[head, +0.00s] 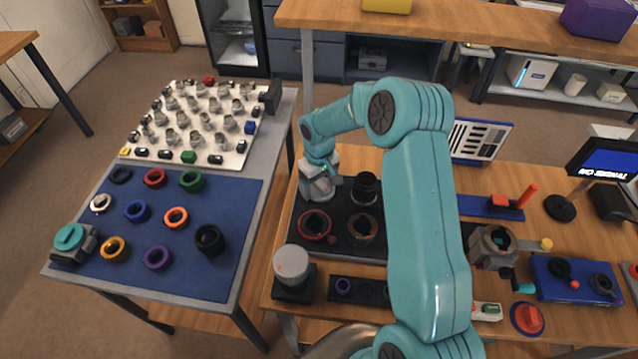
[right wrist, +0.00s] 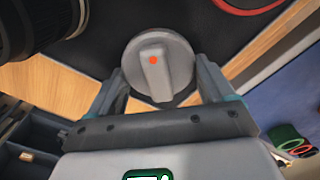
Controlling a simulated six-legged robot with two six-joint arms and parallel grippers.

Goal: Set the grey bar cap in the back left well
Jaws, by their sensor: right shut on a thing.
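My right gripper (head: 318,187) is over the back left part of the dark tray (head: 337,250). In the right wrist view my right gripper (right wrist: 162,78) is shut on the grey bar cap (right wrist: 178,58), a round grey disc with a raised bar and an orange dot. Dark tray surface (right wrist: 118,28) shows behind the cap. The back left well is hidden behind my gripper in the head view; I cannot tell whether the cap touches the tray. My left gripper is not in view.
A black lens part (head: 366,186) stands in the back right well, close beside my gripper. A red ring (head: 314,226) is at front left and a brown ring (head: 362,230) at front right. A grey cylinder (head: 291,261) stands on a black block before the tray.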

